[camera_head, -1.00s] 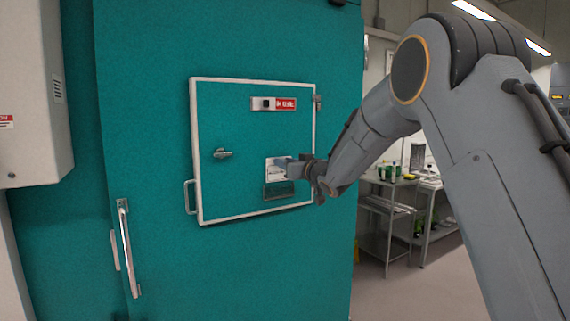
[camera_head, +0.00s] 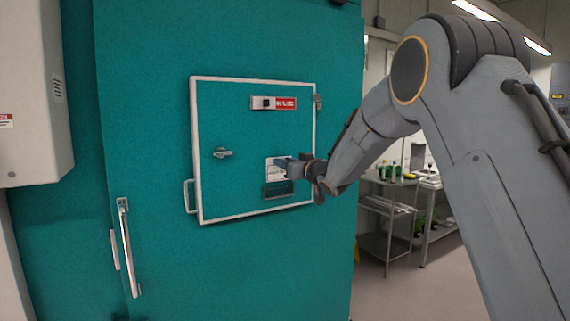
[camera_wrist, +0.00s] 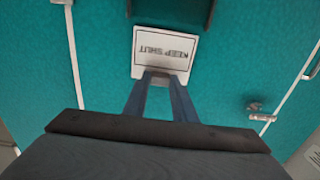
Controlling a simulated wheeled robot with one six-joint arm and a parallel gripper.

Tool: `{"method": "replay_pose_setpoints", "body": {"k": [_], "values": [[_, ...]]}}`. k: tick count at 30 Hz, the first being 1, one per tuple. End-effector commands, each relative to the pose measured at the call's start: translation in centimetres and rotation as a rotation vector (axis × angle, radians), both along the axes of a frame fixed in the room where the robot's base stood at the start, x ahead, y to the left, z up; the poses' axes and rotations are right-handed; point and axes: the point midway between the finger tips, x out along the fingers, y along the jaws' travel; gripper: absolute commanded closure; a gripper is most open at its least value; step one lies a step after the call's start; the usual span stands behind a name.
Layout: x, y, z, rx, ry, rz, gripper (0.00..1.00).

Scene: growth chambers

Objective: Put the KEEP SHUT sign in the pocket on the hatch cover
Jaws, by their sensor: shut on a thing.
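The white KEEP SHUT sign (camera_wrist: 165,52) is in the jaws of my gripper (camera_wrist: 160,78), its text upside down in the wrist view. In the head view the sign (camera_head: 275,170) stands upright in front of the teal hatch cover (camera_head: 230,125). The dark pocket (camera_head: 278,190) is on the lower right of the cover, just below the sign. In the wrist view the pocket (camera_wrist: 172,14) shows at the top edge, partly cut off. My gripper (camera_head: 290,166) reaches in from the right. I cannot tell whether the sign's lower edge is inside the pocket.
The cover has a white frame, a latch (camera_head: 223,153), a side handle (camera_head: 190,197) and a red-and-silver slide (camera_head: 273,103) near its top. A long door handle (camera_head: 128,248) is at lower left. Shelves with bottles (camera_head: 390,205) stand at the right behind my arm.

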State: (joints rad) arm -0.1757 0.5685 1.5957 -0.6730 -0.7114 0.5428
Motion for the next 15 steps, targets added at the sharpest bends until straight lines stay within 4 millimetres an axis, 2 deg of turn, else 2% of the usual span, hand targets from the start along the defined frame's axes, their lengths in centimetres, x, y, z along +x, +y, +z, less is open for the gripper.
{"method": "replay_pose_setpoints", "body": {"k": [15], "values": [[0.02, 0.00, -0.71, 0.000, 0.000, 0.000, 0.99]]}}
